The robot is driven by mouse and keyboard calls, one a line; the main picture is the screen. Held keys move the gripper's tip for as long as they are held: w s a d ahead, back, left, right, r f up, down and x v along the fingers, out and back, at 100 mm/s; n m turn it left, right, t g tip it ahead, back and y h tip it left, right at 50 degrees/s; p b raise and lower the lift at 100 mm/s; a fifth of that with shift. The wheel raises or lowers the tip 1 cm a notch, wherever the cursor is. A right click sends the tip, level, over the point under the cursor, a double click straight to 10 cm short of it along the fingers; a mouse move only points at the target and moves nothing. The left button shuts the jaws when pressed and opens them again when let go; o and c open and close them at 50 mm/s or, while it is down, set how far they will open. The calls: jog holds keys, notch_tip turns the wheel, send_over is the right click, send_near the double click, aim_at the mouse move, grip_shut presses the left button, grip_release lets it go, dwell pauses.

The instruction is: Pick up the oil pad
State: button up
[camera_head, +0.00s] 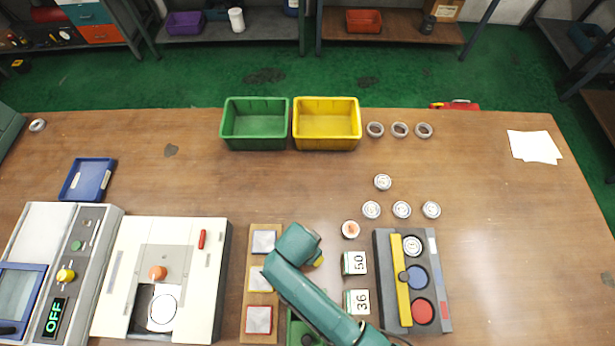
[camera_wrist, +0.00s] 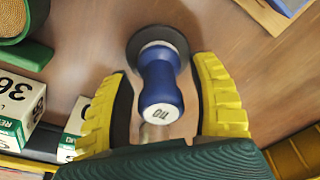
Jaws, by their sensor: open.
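The oil pad (camera_wrist: 160,85) shows in the wrist view as a blue handle with a white lettered end on a dark round base. It stands on the brown table with its handle towards the camera. My gripper (camera_wrist: 163,78) is open, with one yellow finger on each side of the handle. I see gaps between the fingers and the handle. In the head view my teal arm covers the pad, and only a bit of yellow at my gripper shows.
Boxes marked 50 (camera_head: 355,263) and 36 (camera_head: 357,301) stand right of my arm, before a grey case (camera_head: 440,290). A wooden board (camera_head: 247,300) with coloured squares lies left. Green (camera_head: 254,142) and yellow (camera_head: 327,143) bins stand behind. The table's right side is mostly clear.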

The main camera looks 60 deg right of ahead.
grip_shut()
dwell(0.3)
notch_tip(320, 180, up, 10)
jog(key=shift+r+p, duration=0.1)
jog(key=shift+p, duration=0.8)
jog(key=c, duration=0.9)
grip_release()
grip_shut()
